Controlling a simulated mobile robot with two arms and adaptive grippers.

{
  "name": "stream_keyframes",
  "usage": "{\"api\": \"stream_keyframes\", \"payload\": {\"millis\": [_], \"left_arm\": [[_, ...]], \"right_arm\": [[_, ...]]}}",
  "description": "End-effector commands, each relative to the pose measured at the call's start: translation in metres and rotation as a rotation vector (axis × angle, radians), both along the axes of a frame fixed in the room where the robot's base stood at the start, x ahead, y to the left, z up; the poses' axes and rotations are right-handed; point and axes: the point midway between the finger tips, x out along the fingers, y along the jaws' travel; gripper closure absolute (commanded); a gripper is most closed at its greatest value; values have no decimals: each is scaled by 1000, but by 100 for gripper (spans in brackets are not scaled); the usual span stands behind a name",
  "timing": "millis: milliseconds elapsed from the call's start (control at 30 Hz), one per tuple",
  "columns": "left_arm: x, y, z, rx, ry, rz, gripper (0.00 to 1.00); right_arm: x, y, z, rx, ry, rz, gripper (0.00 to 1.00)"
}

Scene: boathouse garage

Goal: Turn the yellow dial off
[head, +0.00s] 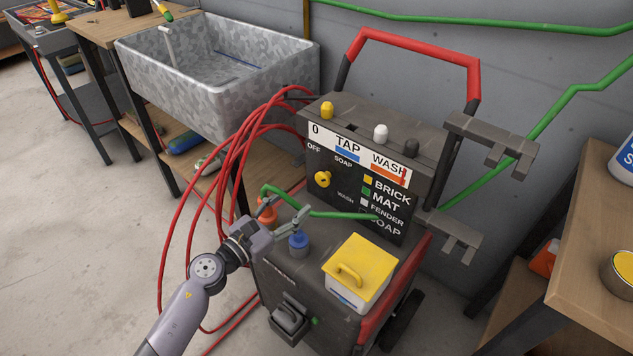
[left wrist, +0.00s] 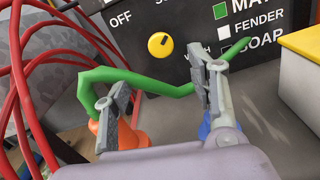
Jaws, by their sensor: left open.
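The yellow dial (head: 322,179) is a round knob on the machine's black front panel (head: 352,214). It lies among the printed words OFF, SOAP and WASH. In the left wrist view the dial (left wrist: 160,45) shows whole, with a small dark mark towards its upper right. My left gripper (head: 281,214) is open and points at the panel, below and left of the dial and apart from it. In the left wrist view its fingers (left wrist: 160,90) stand wide apart, below the dial, with nothing gripped. My right gripper is out of view.
A green hose (head: 322,213) crosses the panel front close to my left fingers. An orange cone-shaped part (head: 266,211), a blue cap (head: 298,240) and a yellow-lidded box (head: 360,268) stand on the machine's deck. Red hoses (head: 215,190) loop at left.

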Motion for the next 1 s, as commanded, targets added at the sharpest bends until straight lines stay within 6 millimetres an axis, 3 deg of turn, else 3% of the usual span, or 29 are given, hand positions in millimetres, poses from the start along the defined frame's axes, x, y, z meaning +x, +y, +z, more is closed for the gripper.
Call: {"api": "stream_keyframes", "payload": {"millis": [200,433,900,1000], "left_arm": [[40,-30,1,-4,0,0,47],[70,-51,-1,-4,1,1,47],[80,-58,-1,-1,2,0,47],[80,-58,-1,-2,3,0,54]], "right_arm": [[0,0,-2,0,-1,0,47],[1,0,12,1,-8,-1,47],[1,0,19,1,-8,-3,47],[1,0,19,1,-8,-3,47]]}}
